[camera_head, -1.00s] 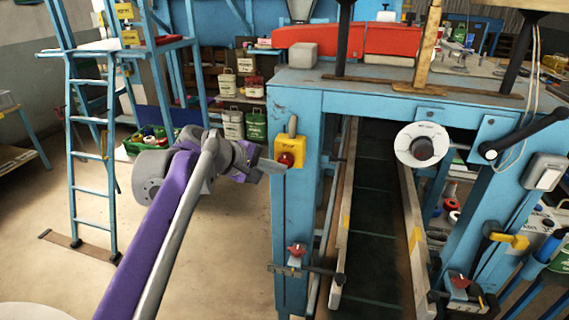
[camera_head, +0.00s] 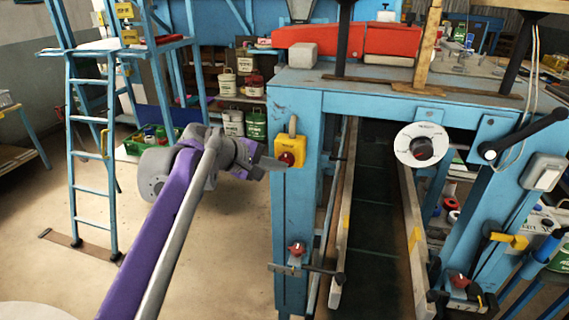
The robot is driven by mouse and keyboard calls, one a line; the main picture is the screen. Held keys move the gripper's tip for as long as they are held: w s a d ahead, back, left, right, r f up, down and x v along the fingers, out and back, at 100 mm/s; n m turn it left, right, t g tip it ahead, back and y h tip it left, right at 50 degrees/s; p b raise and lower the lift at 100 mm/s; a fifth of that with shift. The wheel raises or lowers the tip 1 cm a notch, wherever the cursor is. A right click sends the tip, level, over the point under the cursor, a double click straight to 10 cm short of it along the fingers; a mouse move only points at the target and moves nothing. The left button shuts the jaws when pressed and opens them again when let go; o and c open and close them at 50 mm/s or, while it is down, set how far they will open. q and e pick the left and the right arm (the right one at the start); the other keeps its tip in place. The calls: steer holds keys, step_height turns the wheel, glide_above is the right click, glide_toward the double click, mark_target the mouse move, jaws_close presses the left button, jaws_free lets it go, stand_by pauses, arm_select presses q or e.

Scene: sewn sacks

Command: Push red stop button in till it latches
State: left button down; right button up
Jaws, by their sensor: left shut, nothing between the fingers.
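The red stop button (camera_head: 286,159) sits on a yellow box (camera_head: 290,146) on the front of the machine's blue left post. My left gripper (camera_head: 284,166) is shut and empty. Its grey fingertips point right and lie just at the lower left of the button in the picture. I cannot tell whether the tips touch the button or stand a little in front of it. My purple and grey left arm comes up from the bottom left. My right gripper is not in view.
The blue machine frame (camera_head: 300,215) stands around a dark conveyor belt (camera_head: 372,235). A white round dial (camera_head: 423,146) and a black crank handle (camera_head: 520,134) are on its right side. A blue ladder (camera_head: 88,150) and a green crate (camera_head: 135,146) stand behind my arm. Bare floor lies at left.

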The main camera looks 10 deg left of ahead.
arm_select(q)
steer(key=shift+s, duration=0.95)
steer(key=s, duration=0.5)
steer(key=shift+a, duration=0.15)
steer(key=shift+f, duration=0.15)
stand_by(0.4)
steer(key=s+a+f+m+g+y, duration=0.1)
steer(key=s+f+m+y, duration=0.2)
steer(key=s+f+m, duration=0.3)
steer(key=s+f+m+g+y, duration=0.2)
steer(key=s+f+m, duration=0.4)
steer(key=s+f, duration=1.1)
step_height(320, 180, down, 4)
steer(key=shift+a+r+g+y, duration=0.1)
steer(key=shift+a+g+y, duration=0.25)
steer(key=shift+y, duration=0.55)
steer(key=shift+s, duration=0.1)
